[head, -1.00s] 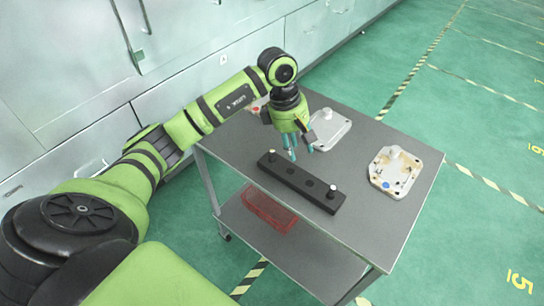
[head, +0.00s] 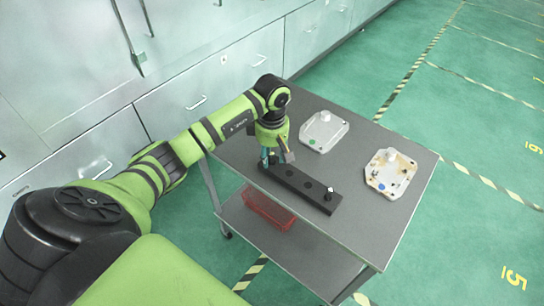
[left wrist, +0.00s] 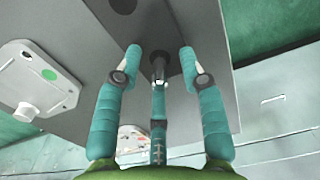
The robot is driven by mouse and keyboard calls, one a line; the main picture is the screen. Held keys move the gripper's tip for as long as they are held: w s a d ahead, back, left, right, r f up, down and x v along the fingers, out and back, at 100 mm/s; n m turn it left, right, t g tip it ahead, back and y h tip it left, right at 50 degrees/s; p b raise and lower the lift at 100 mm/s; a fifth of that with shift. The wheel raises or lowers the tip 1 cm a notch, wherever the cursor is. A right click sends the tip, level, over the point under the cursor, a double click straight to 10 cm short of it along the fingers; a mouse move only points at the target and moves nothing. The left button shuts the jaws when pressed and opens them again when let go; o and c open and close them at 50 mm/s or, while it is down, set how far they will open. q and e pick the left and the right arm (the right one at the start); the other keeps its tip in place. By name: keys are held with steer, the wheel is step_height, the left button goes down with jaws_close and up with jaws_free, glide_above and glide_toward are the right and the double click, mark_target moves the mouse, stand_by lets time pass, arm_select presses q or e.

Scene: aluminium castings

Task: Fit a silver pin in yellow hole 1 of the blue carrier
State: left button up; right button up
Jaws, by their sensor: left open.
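In the head view, the blue carrier is most likely the pale casting with a blue dot and brownish spots (head: 390,174), at the table's right side. A black block (head: 300,183) with round holes lies across the front; a silver pin (head: 329,191) stands at its right end. My left gripper (head: 268,160) is over the block's left end. The gripper is open; I see no finger closed on the pin. The carrier's hole numbers are too small to read.
A pale casting with a green dot (head: 322,132) lies behind the block. Another pale thing with red marks (left wrist: 132,138) shows partly behind the fingers in the left wrist view. A red basket (head: 268,208) is on the lower shelf. The grey tabletop (head: 365,225) is clear at the front right.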

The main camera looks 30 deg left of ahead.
arm_select(q)
jaws_close()
steer(key=shift+r, duration=0.15)
